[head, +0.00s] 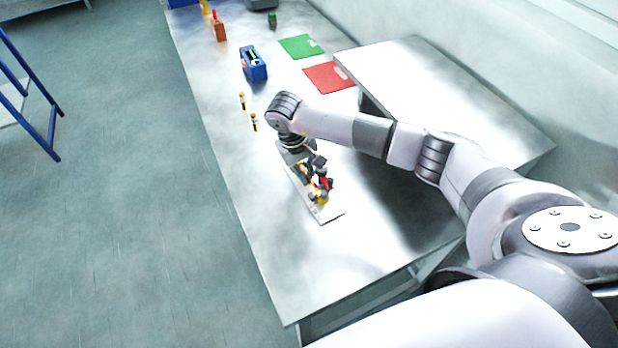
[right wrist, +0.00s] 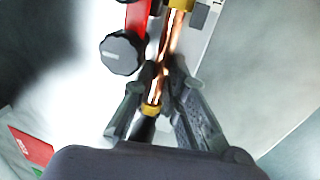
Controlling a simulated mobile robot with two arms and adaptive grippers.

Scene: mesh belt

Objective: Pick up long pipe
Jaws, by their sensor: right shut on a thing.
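The long pipe (right wrist: 171,42), copper with brass-coloured ends, runs between the fingers of my right gripper (right wrist: 163,82) in the right wrist view. The gripper is shut on it near its lower end. Beside the pipe are a red fixture part (right wrist: 137,20) and a black knob (right wrist: 122,53). In the head view my right gripper (head: 319,172) is low over a grey plate (head: 328,214) that carries the fixture, and it hides part of the pipe. I cannot tell whether the pipe still rests in the fixture. My left gripper is out of view.
On the metal table (head: 300,270) stand two small yellow-and-black pieces (head: 254,122), a blue device (head: 254,64) and an orange-red item (head: 219,28). A green mat (head: 300,46) and a red mat (head: 328,77) lie farther back. A raised metal surface (head: 450,95) is at right. The table's front is clear.

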